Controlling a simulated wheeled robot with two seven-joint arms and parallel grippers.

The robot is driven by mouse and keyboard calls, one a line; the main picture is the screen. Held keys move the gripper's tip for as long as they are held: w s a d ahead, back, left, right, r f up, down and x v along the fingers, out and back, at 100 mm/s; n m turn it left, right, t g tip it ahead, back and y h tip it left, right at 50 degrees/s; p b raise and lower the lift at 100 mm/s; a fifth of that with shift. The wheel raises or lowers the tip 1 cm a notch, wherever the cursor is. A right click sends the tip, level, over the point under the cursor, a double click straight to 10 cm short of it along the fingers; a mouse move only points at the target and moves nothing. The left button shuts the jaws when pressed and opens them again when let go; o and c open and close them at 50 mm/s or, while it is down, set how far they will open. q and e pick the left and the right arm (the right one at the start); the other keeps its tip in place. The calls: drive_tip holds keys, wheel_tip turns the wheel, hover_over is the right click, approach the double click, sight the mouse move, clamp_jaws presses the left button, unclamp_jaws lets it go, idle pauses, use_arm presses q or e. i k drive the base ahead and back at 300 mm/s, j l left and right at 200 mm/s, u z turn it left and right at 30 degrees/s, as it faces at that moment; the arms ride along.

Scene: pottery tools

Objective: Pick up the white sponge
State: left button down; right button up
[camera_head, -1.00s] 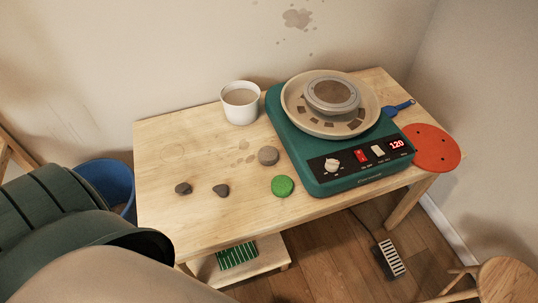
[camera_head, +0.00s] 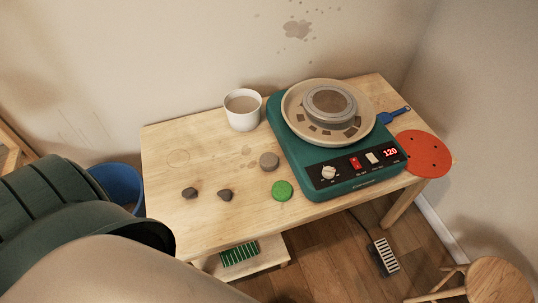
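I cannot make out a white sponge in the head view. A round green piece (camera_head: 283,190) lies near the table's front edge, left of the pottery wheel. A round grey-brown piece (camera_head: 269,161) lies just behind it. Two small dark grey lumps, one at the left (camera_head: 189,193) and one nearer the middle (camera_head: 225,195), lie on the front left of the table. A white cup (camera_head: 243,110) with grey-brown contents stands upright at the back. Neither of my grippers shows.
The green pottery wheel (camera_head: 368,184) with its splash pan fills the table's right side. A blue tool (camera_head: 394,115) and a red disc (camera_head: 423,154) lie beside it. The wooden table (camera_head: 178,140) is clear at back left. A blue bin (camera_head: 119,182) stands left.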

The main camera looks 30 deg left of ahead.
sight(268, 160)
drive_tip(key=i+l, duration=1.1)
drive_tip(key=l+u, duration=0.15)
drive_tip(key=u, duration=1.65)
